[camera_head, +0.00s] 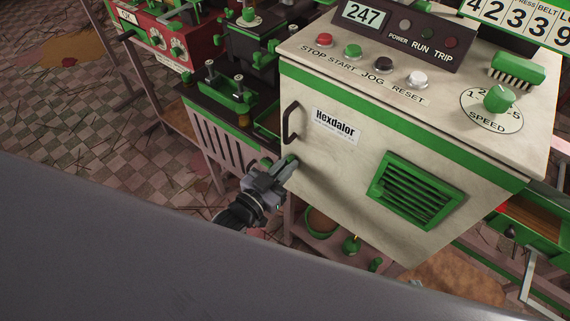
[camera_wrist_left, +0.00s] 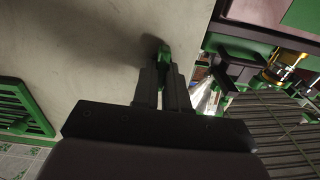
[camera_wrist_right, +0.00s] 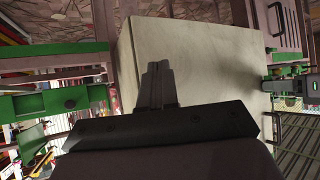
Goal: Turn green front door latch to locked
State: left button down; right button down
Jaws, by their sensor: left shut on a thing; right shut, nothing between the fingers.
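The green front door latch (camera_head: 291,159) is a small knob at the left edge of the cream cabinet front (camera_head: 340,180), below the black door handle (camera_head: 291,122). My left gripper (camera_head: 280,168) is at the latch. In the left wrist view its fingers (camera_wrist_left: 165,70) are shut on the green latch (camera_wrist_left: 163,50), whose tip shows between them. The fingers hide much of the latch, so I cannot tell its exact angle. My right gripper (camera_wrist_right: 158,68) is shut and empty, in front of a plain cream cabinet face (camera_wrist_right: 195,60). It is not in the head view.
A green vent (camera_head: 415,190) is on the cabinet front. The panel above carries buttons, a green speed knob (camera_head: 498,98) and a brush (camera_head: 517,69). Green-topped machinery (camera_head: 230,95) stands close left of the cabinet. A large grey surface fills the lower head view.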

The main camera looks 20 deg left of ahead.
pick_arm(q)
jog(key=shift+m, duration=1.7)
jog(key=c, duration=1.2)
grip_release()
jog(key=shift+o, duration=0.2)
jog(key=v, duration=0.7)
jog(key=shift+s, duration=0.1)
jog(key=s+a+f+n+g+y, duration=0.2)
jog(key=s+g, duration=0.1)
jog(key=s, duration=0.2)
jog(key=s+a+f+n+g+y, duration=0.2)
jog(key=s+f+n+g, duration=0.1)
jog(key=s, duration=0.3)
jog(key=shift+a+g, duration=0.2)
jog(key=shift+g, duration=0.1)
